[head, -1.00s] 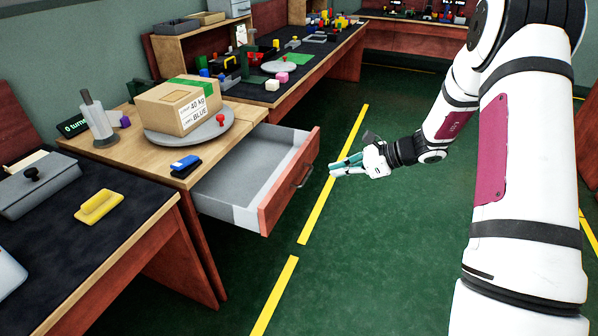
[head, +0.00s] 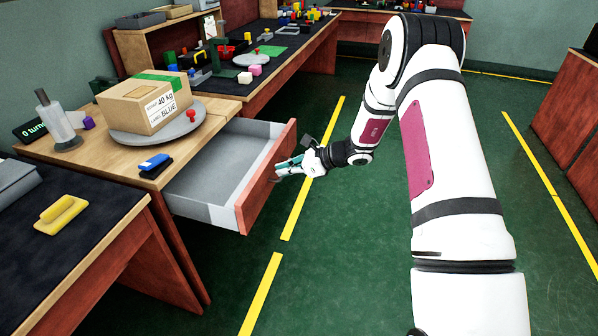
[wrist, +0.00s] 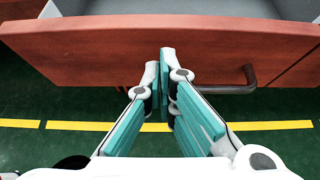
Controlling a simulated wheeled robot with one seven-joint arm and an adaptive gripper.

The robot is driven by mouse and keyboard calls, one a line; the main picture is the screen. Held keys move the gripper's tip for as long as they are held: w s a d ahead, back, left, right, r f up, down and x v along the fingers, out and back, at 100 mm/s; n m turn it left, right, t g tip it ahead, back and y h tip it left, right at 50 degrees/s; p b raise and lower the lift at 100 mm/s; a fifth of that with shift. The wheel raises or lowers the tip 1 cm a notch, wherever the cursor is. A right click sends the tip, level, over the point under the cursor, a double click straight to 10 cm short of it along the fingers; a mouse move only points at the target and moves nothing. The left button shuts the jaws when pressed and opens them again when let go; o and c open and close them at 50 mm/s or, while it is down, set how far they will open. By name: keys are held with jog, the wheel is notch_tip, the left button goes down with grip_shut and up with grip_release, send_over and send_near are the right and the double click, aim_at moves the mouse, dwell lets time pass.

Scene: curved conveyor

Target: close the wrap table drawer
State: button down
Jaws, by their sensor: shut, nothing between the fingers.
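The wrap table drawer (head: 223,171) is pulled out and empty, with a grey inside and a red-brown front. Its front panel also fills the upper part of the wrist view (wrist: 110,48). The dark drawer handle (wrist: 243,83) shows right of my fingertips there. My gripper (head: 279,171) is shut and empty at the outer face of the drawer front. In the wrist view its fingertips (wrist: 166,55) overlap the front panel near its middle; I cannot tell whether they touch it. The wrap table (head: 105,149) has a wooden top.
A cardboard box (head: 146,103) sits on a grey round turntable (head: 190,122) on the table. A blue stapler-like item (head: 154,163) lies near the table edge. A dark-topped bench (head: 95,205) stands at the front left. Green floor (head: 350,245) is clear right of the drawer.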

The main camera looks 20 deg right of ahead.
jog(key=shift+w+a, duration=0.5)
jog(key=shift+a, duration=0.25)
jog(key=w+a+b, duration=0.1)
jog(key=w+a, duration=0.3)
jog(key=a, duration=0.1)
jog(key=w+a+b, duration=0.2)
jog(key=w+a, duration=0.2)
jog(key=a, duration=0.2)
jog(key=w+a+b, duration=0.1)
jog(key=w+a, duration=0.3)
jog(key=a, duration=0.2)
jog(key=shift+w+a, duration=0.15)
jog(key=shift+w, duration=0.15)
